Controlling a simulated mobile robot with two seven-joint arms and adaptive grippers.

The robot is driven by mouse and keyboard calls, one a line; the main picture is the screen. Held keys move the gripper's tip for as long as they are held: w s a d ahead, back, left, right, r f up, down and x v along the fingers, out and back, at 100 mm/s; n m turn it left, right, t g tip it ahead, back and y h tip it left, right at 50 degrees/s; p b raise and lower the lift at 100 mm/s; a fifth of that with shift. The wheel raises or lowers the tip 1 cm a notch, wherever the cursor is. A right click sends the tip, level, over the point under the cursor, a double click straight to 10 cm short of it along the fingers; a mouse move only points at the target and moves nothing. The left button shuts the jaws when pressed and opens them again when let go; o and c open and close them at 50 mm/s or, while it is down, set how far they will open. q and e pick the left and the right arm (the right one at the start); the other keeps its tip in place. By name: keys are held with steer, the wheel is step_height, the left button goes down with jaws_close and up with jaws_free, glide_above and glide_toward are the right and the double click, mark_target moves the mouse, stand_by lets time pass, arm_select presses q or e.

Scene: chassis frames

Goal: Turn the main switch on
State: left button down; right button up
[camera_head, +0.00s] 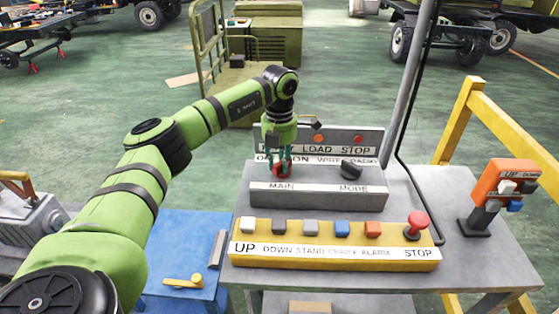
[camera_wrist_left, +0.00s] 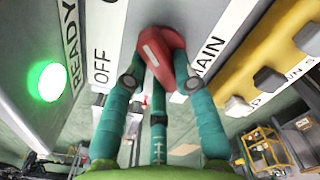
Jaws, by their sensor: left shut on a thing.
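The main switch is a red rotary knob (camera_head: 281,171) above the MAIN label on a grey control box (camera_head: 330,197). My left gripper (camera_head: 278,163) comes down on it from above. In the left wrist view the teal fingers (camera_wrist_left: 158,85) close around the red knob (camera_wrist_left: 165,50), which carries a pale mark. The labels OFF and MAIN lie on either side of the knob there. A green lamp (camera_wrist_left: 47,82) beside the READY label is lit. In the head view the gripper and wrist hide part of the knob and its upper label. My right gripper is not in view.
A black MODE knob (camera_head: 352,166) stands to the right on the same box. A yellow button panel (camera_head: 340,256) with a red stop button (camera_head: 417,222) lies in front. A grey pole and dark cable rise behind the table. An orange pendant (camera_head: 505,180) stands at right.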

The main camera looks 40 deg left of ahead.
mark_target(279, 162)
arm_select(q)
steer(key=shift+m, duration=0.3)
steer(key=c, duration=1)
jaws_free()
step_height(279, 162, up, 12)
steer(key=shift+r, duration=0.1)
